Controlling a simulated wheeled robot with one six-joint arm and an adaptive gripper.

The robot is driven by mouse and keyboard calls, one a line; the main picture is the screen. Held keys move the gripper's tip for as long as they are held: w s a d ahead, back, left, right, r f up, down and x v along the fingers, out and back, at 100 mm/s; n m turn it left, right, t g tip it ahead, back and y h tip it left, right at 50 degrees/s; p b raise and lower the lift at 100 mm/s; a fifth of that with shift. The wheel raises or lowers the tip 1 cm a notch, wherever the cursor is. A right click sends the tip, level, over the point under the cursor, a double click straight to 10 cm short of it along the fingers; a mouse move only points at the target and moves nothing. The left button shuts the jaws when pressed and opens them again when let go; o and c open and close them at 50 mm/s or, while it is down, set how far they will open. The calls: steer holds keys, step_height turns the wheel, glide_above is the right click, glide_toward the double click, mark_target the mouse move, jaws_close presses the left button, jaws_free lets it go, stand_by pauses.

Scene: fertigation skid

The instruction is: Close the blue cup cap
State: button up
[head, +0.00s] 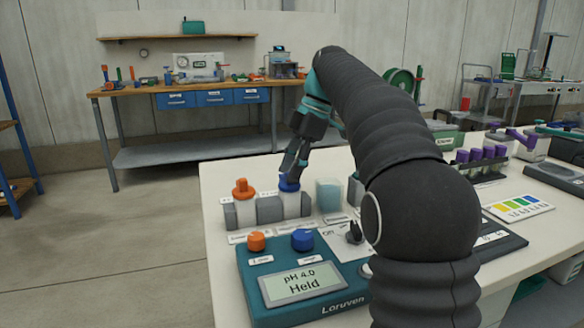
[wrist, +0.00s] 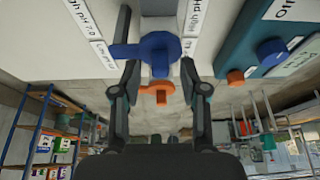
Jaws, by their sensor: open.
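The blue cup cap (head: 289,184) sits on a white cup in a grey holder (head: 269,209) at the table's left side. In the wrist view the blue cap (wrist: 160,50) shows a bar sticking out to the left. My gripper (head: 291,163) reaches down over the cap from above. In the wrist view my open gripper (wrist: 157,72) has one finger on each side of the blue cap. Whether the fingers touch it I cannot tell. The cap's seating on the cup is partly hidden by the fingers.
An orange cap (head: 243,188) stands on the neighbouring cup, close on the left. A teal meter (head: 300,285) in front reads "pH 4.0 Held" and has an orange knob (head: 256,241) and a blue knob (head: 303,239). A translucent beaker (head: 328,194) stands just right of the holder.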

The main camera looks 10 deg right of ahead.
steer(key=shift+w+d+r, duration=0.1)
steer(key=shift+d+r, duration=0.1)
steer(key=shift+r, duration=0.4)
steer(key=w+d, duration=0.2)
steer(key=d, duration=0.9)
steer(key=shift+d, duration=0.4)
